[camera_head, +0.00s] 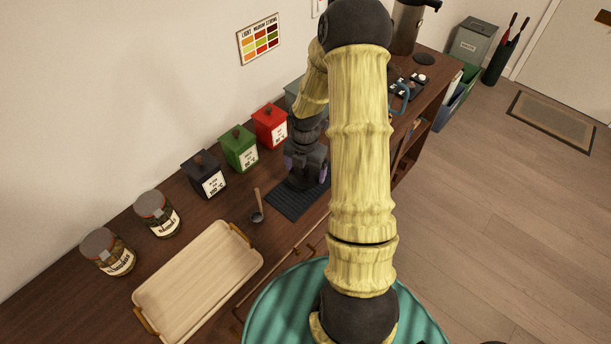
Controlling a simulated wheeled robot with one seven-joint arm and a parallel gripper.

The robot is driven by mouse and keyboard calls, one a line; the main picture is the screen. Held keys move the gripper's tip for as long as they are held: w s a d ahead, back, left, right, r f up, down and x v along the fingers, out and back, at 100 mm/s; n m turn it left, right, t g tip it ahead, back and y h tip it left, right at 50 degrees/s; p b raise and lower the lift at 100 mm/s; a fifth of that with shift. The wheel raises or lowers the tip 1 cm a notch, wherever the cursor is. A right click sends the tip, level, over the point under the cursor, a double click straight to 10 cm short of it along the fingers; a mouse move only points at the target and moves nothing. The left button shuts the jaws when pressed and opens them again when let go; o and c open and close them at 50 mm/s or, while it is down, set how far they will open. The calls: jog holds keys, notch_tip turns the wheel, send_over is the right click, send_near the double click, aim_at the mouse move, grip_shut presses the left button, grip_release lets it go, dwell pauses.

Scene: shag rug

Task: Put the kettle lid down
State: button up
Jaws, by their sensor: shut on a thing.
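My gripper (306,172) points down over the dark ribbed mat (287,204) on the wooden counter, with purple showing at both fingers. It is shut on a small dark thing, which I take to be the kettle lid; it is mostly hidden by the gripper and blends with the mat. I cannot tell whether it touches the mat. A tall metal pot (407,27) with a black handle, perhaps the kettle, stands at the counter's far end, partly behind my arm. A flat dark disc (424,59) lies beside it.
Black (204,175), green (239,149) and red (270,126) canisters line the wall left of my gripper. A wooden tray (197,282) and two jars (158,213) are nearer. My arm hides the counter's middle right.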

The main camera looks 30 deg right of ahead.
aim_at(305, 176)
notch_tip(305, 176, down, 4)
jog(key=shift+a+r, duration=0.15)
jog(key=shift+r, duration=0.05)
jog(key=shift+s+d+f, duration=0.15)
jog(key=shift+d, duration=0.05)
jog(key=o, duration=0.8)
jog(key=shift+a, duration=0.1)
jog(key=shift+c, duration=0.2)
jog(key=r, duration=1.1)
jog(key=shift+w+r, duration=0.15)
jog(key=shift+w, duration=0.1)
jog(key=shift+s+r, duration=0.2)
jog(key=shift+r, duration=0.35)
